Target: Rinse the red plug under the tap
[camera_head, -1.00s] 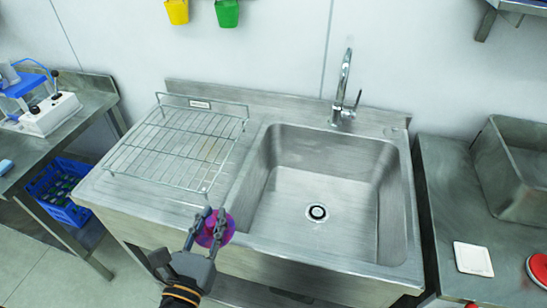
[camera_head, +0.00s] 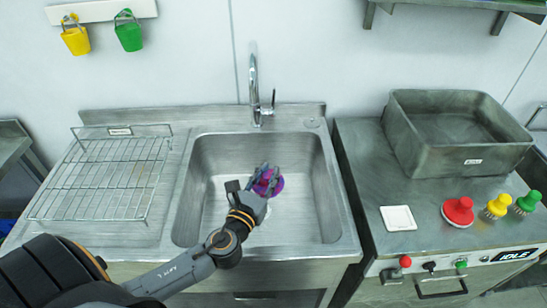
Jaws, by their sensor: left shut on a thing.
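My left gripper (camera_head: 265,177) is shut on the red plug (camera_head: 274,188), a round piece that looks mostly purple-magenta, as if coated. The fingers cover part of it. It is over the sink basin (camera_head: 205,155), in front of the tap and clear of the basin walls; its height above the bottom is hard to tell. The chrome tap (camera_head: 254,80) stands at the back of the sink with its lever on the right. No water shows from it. The drain is mostly hidden behind the hand. My right gripper is not in view.
A wire rack (camera_head: 105,175) lies on the left drainboard. The right bench holds a deep metal tray (camera_head: 450,160), a white square (camera_head: 398,218) and red (camera_head: 458,210), yellow (camera_head: 497,206) and green (camera_head: 527,202) knobbed pieces.

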